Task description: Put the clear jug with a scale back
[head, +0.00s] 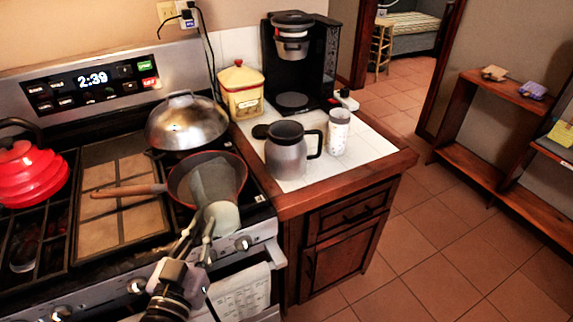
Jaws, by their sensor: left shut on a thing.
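My left gripper (198,230) is at the front edge of the stove, shut on a clear jug (212,182). The jug looks greyish and see-through, with a paler end (222,218) near the fingers. It appears tilted and overlaps the pan (178,185) in the picture. I cannot tell whether it touches the pan. No scale marks can be made out on it. My right gripper is not in view.
The stove also bears a domed lidded pan (186,120) and a red kettle (28,170). On the white-tiled counter (375,148) stand a steel pot (286,158), a patterned cup (338,135), a yellow canister (240,88) and a coffee maker (312,65).

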